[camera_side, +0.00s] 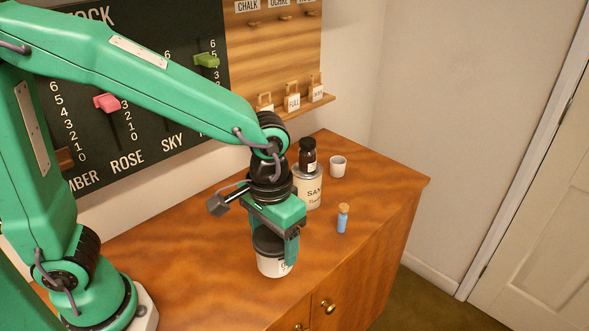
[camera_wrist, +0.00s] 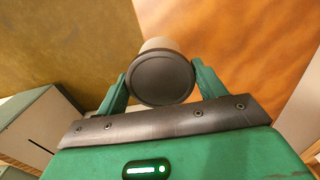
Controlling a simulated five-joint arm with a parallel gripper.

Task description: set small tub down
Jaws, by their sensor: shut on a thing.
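The small tub (camera_side: 274,262) is white with a dark lid and a partly hidden label. In the side view it is upright at the front of the wooden table, under my gripper (camera_side: 275,245). My gripper is shut on the tub, with a finger along its right side. In the wrist view the tub's dark round lid (camera_wrist: 163,78) sits between the two green fingers of my gripper (camera_wrist: 162,80). I cannot tell whether the tub's base touches the table.
The table right of the vial is clear.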

